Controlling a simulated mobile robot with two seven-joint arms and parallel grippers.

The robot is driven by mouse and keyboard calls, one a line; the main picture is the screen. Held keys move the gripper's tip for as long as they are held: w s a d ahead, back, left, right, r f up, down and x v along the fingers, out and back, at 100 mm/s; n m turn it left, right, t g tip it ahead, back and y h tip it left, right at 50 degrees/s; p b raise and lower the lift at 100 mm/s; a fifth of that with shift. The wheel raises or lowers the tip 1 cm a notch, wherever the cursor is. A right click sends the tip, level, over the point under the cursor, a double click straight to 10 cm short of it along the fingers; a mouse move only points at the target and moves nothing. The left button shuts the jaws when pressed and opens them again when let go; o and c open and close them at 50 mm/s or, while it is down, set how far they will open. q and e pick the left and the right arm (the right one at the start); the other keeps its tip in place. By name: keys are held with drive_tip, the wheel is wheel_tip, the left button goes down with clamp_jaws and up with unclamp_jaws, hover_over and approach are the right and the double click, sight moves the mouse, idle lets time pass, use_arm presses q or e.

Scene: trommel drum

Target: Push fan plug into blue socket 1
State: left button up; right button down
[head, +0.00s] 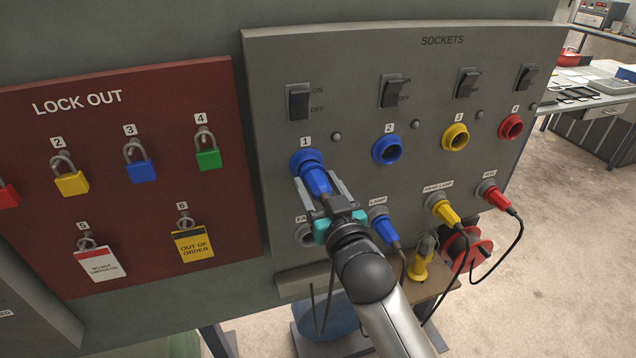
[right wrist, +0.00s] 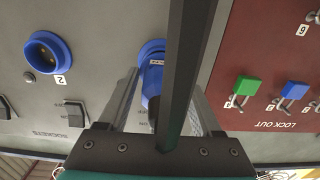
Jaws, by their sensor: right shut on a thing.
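Blue socket 1 (head: 303,158) is the leftmost of the row on the grey sockets panel. It also shows in the right wrist view (right wrist: 151,47). The blue fan plug (head: 317,180) points into socket 1, its front end at the ring. How deep it sits cannot be told. My right gripper (head: 322,187) is shut on the fan plug, one finger on each side. In the right wrist view the plug (right wrist: 152,82) is partly hidden by a dark bar. My left gripper is not in view.
Blue socket 2 (head: 388,150), yellow socket 3 (head: 456,137) and red socket 4 (head: 511,127) look empty. Below, the lamp plug (head: 384,228), hand lamp plug (head: 446,214) and red plug (head: 497,198) sit in holders with hanging cables. The lockout board (head: 225,245) is at left.

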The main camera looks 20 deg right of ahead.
drive_tip(key=shift+r+p, duration=0.1)
drive_tip(key=shift+p, duration=0.4)
idle(1.2)
drive_tip(key=shift+w, duration=0.5)
unclamp_jaws()
idle(0.4)
drive_tip(key=shift+s, duration=0.1)
drive_tip(key=s+b, duration=0.1)
drive_tip(key=s, duration=1.4)
drive_tip(key=shift+d, duration=0.25)
drive_tip(key=shift+s, duration=0.1)
